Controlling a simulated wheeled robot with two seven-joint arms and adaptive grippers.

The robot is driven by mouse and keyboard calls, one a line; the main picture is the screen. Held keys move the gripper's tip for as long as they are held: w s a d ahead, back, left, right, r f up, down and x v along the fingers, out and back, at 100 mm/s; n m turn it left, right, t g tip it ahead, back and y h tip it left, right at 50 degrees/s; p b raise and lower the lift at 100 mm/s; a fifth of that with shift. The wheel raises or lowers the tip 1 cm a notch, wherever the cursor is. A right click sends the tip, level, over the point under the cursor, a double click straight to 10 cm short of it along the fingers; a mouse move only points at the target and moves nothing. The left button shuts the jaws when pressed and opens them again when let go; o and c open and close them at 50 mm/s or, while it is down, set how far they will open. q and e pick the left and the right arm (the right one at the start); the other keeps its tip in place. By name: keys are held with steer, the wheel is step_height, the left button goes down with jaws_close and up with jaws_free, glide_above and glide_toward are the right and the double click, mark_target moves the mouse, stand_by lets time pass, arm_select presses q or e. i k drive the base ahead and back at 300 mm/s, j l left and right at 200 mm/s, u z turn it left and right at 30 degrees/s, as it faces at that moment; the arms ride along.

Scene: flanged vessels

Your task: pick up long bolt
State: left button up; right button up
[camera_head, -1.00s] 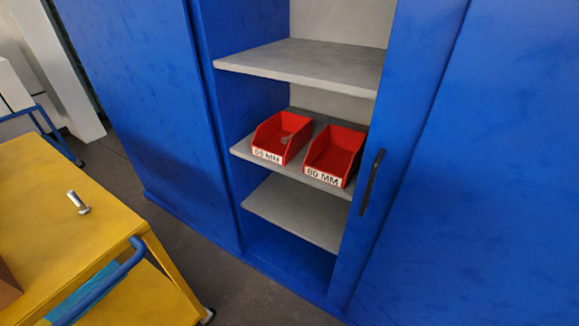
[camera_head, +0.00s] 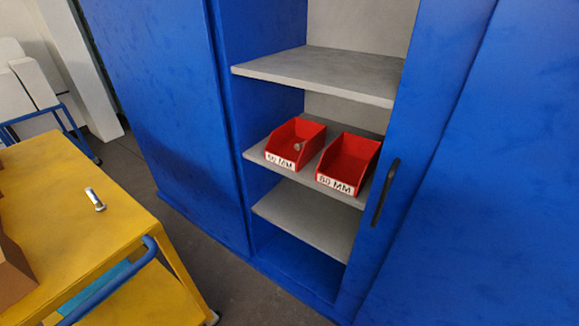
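A silver bolt (camera_head: 95,199) lies on the yellow cart top (camera_head: 60,170) at the left, near the cart's right side. Two red bins stand side by side on the middle shelf of the open blue cabinet. The left bin (camera_head: 284,158) holds a small grey metal piece (camera_head: 298,146), which looks like a bolt. The right bin (camera_head: 347,163) carries a label reading 80 MM and looks empty. The left bin's label also ends in MM, but its number is hard to read. Neither of my grippers shows in the head view.
The blue cabinet (camera_head: 165,110) has grey shelves (camera_head: 318,74) above and below the bins. A dark handle (camera_head: 385,192) stands on its right door. A blue cart handle (camera_head: 110,283) and a brown box edge (camera_head: 14,277) are at lower left. Bare floor lies between cart and cabinet.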

mark_target(100, 206)
steer(key=u, duration=1.7)
steer(key=i+j+z, duration=0.1)
steer(key=j, duration=0.2)
steer(key=i+j+z, duration=0.1)
steer(key=j, duration=0.2)
steer(key=i+j+z, duration=0.1)
steer(key=j, duration=0.2)
